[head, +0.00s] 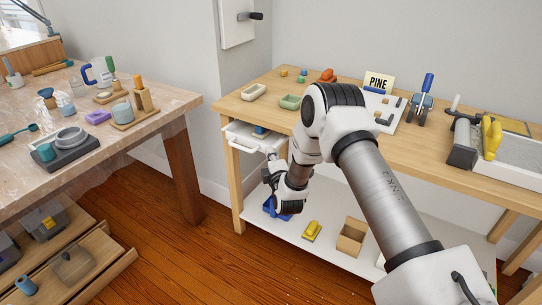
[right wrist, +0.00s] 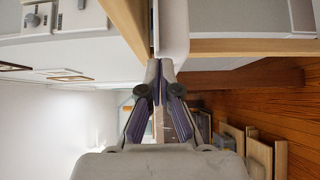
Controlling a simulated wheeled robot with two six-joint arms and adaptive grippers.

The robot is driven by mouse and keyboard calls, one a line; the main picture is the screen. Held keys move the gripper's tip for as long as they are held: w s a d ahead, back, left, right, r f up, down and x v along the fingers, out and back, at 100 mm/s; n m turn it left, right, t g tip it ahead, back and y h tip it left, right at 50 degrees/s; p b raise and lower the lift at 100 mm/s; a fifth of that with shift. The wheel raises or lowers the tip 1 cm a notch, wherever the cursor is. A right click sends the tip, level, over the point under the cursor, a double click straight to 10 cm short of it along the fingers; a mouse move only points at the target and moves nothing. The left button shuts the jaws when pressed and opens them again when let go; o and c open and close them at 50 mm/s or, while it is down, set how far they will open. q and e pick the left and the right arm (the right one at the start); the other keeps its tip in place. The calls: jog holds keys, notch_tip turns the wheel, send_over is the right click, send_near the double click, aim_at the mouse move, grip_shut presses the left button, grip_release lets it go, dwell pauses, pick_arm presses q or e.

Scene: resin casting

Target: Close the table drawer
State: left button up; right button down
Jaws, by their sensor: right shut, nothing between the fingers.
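The white table drawer (head: 240,136) hangs under the left end of the light wooden table (head: 232,106) and sticks out past its front edge. A blue item (head: 261,131) lies inside it. A bar handle (head: 243,147) is on its front. My right gripper (head: 268,174) is beside the drawer's front, at its right end. In the right wrist view my right gripper (right wrist: 162,68) is shut and empty, its tips close to a white panel (right wrist: 172,32), likely the drawer. I cannot tell whether they touch. My left gripper is not in view.
A plastic-covered workbench (head: 150,128) with casting tools stands at left. Wooden floor (head: 190,245) lies free between the tables.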

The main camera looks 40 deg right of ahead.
aim_at(282, 138)
jog(key=shift+w+d, duration=0.1)
jog(key=shift+d, duration=0.05)
jog(key=w+d, duration=0.1)
jog(key=d, duration=0.1)
jog(key=w+d, duration=0.1)
jog(key=d, duration=0.2)
jog(key=w+d, duration=0.1)
jog(key=d, duration=0.2)
jog(key=shift+w, duration=0.2)
jog(key=shift+a, duration=0.1)
